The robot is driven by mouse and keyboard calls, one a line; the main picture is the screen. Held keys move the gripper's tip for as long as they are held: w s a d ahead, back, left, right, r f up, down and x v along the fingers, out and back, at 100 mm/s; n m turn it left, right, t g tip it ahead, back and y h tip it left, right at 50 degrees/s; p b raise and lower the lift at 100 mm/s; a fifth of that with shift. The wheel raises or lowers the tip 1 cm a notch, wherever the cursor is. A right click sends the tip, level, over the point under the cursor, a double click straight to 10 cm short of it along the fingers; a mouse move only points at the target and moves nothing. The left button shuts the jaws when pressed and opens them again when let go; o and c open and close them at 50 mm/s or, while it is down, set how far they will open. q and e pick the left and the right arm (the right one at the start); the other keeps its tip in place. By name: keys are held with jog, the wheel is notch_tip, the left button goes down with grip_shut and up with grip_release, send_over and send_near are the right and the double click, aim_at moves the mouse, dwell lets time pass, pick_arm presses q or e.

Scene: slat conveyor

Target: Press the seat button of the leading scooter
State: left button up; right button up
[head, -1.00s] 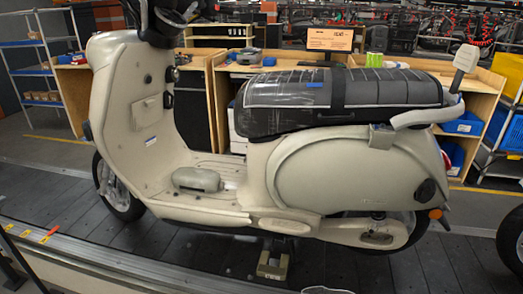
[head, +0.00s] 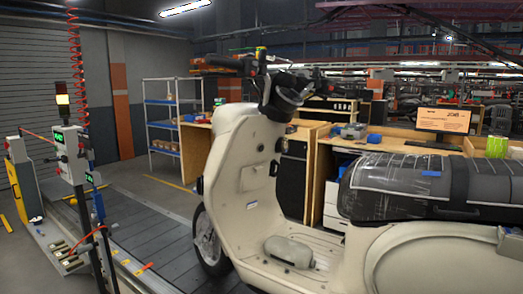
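A cream scooter (head: 236,165) stands upright on the dark slat conveyor (head: 150,235), its front toward the left. Its dark seat (head: 420,188) has a clear wrap and a blue tag, and runs out of view at the right edge. I cannot make out a seat button on the part that shows. A rounded grey-beige piece (head: 288,250) lies on the footboard. Neither of my grippers is in the head view.
A control post (head: 70,150) with a lit lamp and green displays stands left of the conveyor. Wooden workbenches (head: 325,165) and a blue-white shelf rack (head: 165,115) stand behind. The conveyor ahead of the scooter is bare.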

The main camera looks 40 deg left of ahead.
pick_arm(q)
grip_shut()
dwell(1.4)
